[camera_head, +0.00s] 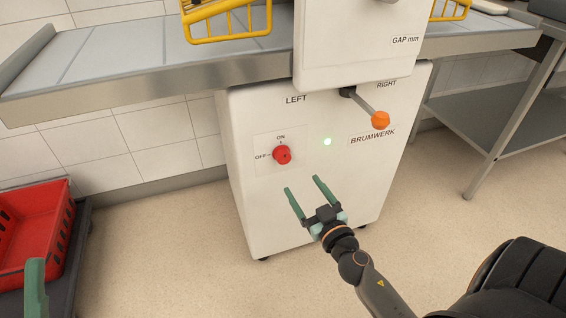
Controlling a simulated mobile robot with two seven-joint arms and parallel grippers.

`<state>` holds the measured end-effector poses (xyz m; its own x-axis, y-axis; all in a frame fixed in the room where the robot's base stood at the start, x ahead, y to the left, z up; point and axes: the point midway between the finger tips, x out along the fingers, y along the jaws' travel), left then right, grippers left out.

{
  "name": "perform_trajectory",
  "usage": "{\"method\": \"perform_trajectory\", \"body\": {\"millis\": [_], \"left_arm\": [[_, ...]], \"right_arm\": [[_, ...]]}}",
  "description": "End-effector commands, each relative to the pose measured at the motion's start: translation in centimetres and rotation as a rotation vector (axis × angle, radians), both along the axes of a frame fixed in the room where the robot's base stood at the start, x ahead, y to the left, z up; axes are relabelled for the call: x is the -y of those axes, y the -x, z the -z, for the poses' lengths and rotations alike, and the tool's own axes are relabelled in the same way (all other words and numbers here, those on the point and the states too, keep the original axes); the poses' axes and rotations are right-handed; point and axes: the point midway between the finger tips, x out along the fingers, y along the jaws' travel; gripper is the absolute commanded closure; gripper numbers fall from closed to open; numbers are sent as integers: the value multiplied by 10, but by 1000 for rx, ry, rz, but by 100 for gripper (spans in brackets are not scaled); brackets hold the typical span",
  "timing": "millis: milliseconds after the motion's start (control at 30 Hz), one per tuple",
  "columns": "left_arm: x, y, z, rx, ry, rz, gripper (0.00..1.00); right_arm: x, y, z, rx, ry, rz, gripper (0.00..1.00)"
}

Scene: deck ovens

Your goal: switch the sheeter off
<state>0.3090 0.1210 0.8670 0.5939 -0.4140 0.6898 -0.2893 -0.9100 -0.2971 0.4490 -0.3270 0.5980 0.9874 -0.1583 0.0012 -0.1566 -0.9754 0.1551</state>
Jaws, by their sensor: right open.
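The sheeter (235,120) is a white cabinet marked BRUMWERK. On its front is a red rotary knob (282,155), with ON printed above it and OFF to its left. I cannot tell which mark the knob points at. My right gripper (305,183) is open and empty, in front of the cabinet below the knob and lamp, apart from the knob. One green finger of my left gripper (35,285) shows at the lower left edge; the rest is out of view.
A lever with an orange ball (380,120) sticks out at the upper right of the cabinet. The sheeter's conveyor table (170,75) overhangs above. A red crate (38,225) stands at the left. A steel table (490,115) is at the right. Floor before the cabinet is clear.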

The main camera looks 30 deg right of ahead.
Motion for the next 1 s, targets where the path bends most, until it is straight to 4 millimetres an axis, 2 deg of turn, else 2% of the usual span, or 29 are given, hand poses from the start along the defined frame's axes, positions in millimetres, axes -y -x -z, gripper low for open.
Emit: {"method": "perform_trajectory", "body": {"millis": [200, 500, 700, 1000], "left_arm": [[-1, 0, -10, 3, 1, -3, 44], [-1, 0, -14, 7, -3, -9, 44], [-1, 0, -13, 7, -3, -9, 44], [-1, 0, -13, 7, -3, -9, 44]], "right_arm": [[8, -40, -5, 2, 6, 1, 19], [16, -90, -2, 1, 4, 2, 19], [18, -107, -1, 0, 3, 2, 19], [18, -110, 0, -2, 2, 1, 19]]}}
